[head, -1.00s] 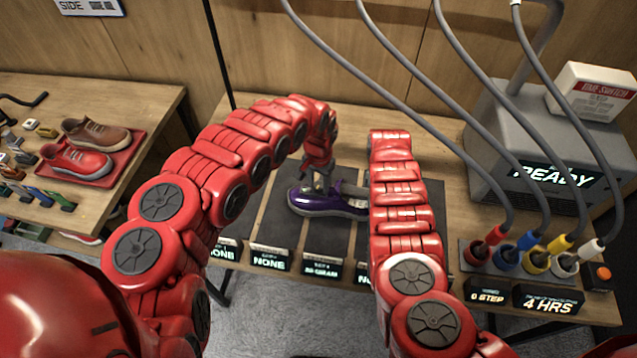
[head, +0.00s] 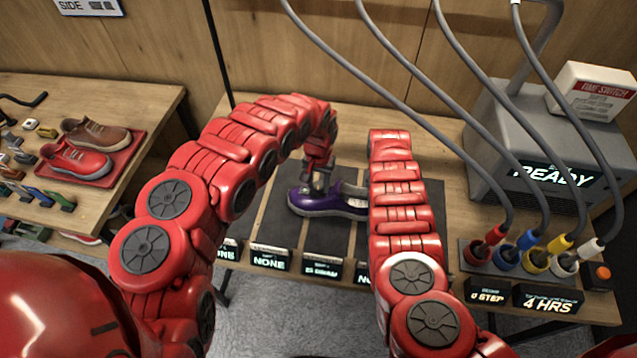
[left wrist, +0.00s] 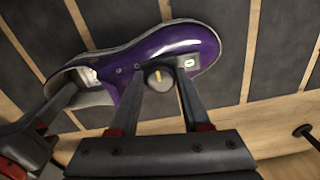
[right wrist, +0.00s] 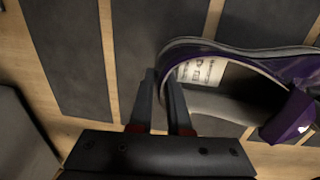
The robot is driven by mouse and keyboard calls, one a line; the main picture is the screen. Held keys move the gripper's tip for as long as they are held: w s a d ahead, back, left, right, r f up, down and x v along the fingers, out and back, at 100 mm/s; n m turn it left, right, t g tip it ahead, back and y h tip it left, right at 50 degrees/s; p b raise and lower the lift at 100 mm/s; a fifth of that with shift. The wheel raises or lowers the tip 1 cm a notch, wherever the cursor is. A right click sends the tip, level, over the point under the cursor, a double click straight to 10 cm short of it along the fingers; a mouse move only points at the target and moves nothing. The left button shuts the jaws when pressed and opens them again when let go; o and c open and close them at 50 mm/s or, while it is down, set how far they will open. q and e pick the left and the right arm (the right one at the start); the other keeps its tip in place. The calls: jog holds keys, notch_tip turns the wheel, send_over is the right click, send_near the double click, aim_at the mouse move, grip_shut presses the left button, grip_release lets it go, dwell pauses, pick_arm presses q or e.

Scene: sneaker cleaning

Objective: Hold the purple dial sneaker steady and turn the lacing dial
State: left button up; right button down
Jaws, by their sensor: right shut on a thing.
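The purple sneaker (head: 330,207) lies on a dark mat panel with its toe to the left in the head view. In the left wrist view, its round dark dial (left wrist: 159,78) with a yellow mark sits on top of the shoe. My left gripper (head: 318,187) is over the dial; in the left wrist view its fingers (left wrist: 160,80) are apart, one on each side of the dial. I cannot tell whether they touch it. My right gripper (right wrist: 162,85) is shut on the sneaker's heel rim (right wrist: 168,68). In the head view my right arm hides that end.
A grey machine (head: 530,150) stands at the right, with cables running to coloured plugs (head: 530,252) at the bench's front right. Small display signs (head: 270,260) line the front edge. A side table at left holds a red tray (head: 120,160) with two shoes.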

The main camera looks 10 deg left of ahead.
aim_at(319, 185)
pick_arm(q)
jog(key=o, duration=0.4)
pick_arm(e)
jog(key=shift+a, duration=0.1)
pick_arm(q)
jog(key=shift+r, duration=4)
pick_arm(e)
jog(key=c, duration=0.8)
grip_release()
jog(key=r, duration=0.8)
jog(key=a+r, duration=0.1)
jog(key=r, duration=0.3)
jog(key=shift+d, duration=0.15)
